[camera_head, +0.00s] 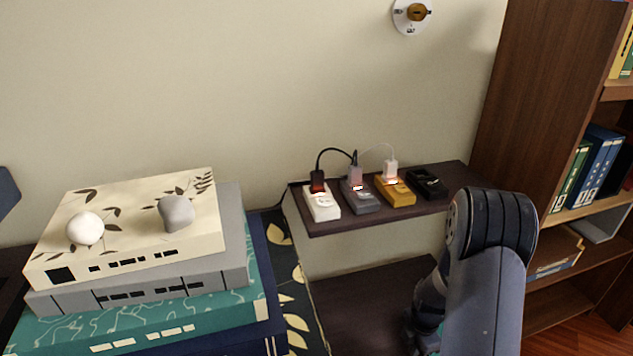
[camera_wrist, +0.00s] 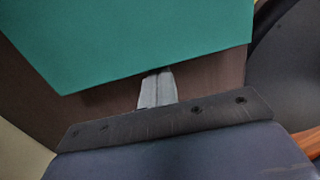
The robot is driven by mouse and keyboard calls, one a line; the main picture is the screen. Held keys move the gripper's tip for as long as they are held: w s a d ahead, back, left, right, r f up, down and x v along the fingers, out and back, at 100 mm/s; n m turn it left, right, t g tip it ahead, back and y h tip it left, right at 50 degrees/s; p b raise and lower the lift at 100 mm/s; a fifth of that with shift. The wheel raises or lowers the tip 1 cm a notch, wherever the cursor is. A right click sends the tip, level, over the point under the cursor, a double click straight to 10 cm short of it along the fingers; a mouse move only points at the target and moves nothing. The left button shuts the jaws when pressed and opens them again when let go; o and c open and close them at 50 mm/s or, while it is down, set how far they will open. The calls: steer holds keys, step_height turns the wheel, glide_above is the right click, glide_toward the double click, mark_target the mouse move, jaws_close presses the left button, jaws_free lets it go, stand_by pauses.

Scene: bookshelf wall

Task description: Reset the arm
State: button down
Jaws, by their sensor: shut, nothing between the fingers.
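My arm shows at the lower right of the head view, folded, with its rounded joint in front of the dark shelf. My gripper is hidden there behind my arm or below the picture. In the wrist view my gripper (camera_wrist: 157,88) is shut, its grey fingers together with nothing between them. A flat teal surface (camera_wrist: 140,35) fills the top of the wrist view beyond the fingertips, over a dark brown surface (camera_wrist: 215,82). I cannot tell whether the fingertips touch it.
A wall shelf (camera_head: 400,215) holds white (camera_head: 322,203), grey (camera_head: 360,195), yellow (camera_head: 396,190) and black (camera_head: 428,183) blocks, some with cables. Stacked books (camera_head: 140,280) carry two rounded objects at left. A wooden bookcase (camera_head: 540,90) stands close right of my arm.

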steer(key=s+a, duration=0.2)
steer(key=a, duration=0.5)
steer(key=s+a, duration=0.2)
steer(key=a, duration=0.4)
steer(key=s+a, duration=0.2)
steer(key=a, duration=0.5)
steer(key=shift+a+r, duration=0.25)
steer(key=shift+a, duration=0.05)
step_height(320, 180, up, 10)
steer(key=p, duration=0.3)
steer(key=shift+p, duration=0.35)
